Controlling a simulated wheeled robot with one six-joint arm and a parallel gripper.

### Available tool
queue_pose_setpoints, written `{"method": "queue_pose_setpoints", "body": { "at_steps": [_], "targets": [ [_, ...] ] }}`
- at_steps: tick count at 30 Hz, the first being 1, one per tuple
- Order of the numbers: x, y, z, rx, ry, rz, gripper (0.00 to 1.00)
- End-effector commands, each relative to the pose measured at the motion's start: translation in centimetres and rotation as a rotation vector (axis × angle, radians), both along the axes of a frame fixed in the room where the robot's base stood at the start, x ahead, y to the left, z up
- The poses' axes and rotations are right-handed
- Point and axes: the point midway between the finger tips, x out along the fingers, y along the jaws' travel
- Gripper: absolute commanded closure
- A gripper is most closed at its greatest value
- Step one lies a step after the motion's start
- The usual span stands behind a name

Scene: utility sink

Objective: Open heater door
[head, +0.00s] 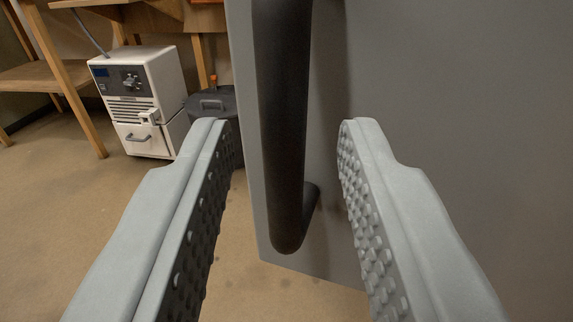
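A large grey door panel (430,90) fills the right half of the head view, with its lower left corner and left edge showing. A thick black bar handle (283,110) runs up and down on it and bends into the panel at its lower end. My gripper (283,125) is open, with one grey studded finger on each side of the handle. A gap shows between the handle and each finger, and I see no contact. The upper part of the handle is out of view.
A white box-shaped appliance (140,95) with a dial and a small front drawer stands on the floor at the back left. A dark round bin (212,104) is beside it, under a wooden bench (170,14). The brown floor (70,200) at left is clear.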

Motion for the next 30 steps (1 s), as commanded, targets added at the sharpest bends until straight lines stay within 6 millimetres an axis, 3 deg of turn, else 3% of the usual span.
{"method": "queue_pose_setpoints", "body": {
  "at_steps": [9,18,24,30],
  "targets": [
    [-6.6,-0.3,0.0,-0.001,0.000,-0.004,0.68],
    [-12.0,-0.5,0.0,-0.001,0.000,-0.004,0.68],
    [-13.8,-0.5,0.1,0.000,-0.001,-0.003,0.68],
    [-14.2,-0.5,0.0,0.000,0.000,-0.001,0.68]
  ]
}}
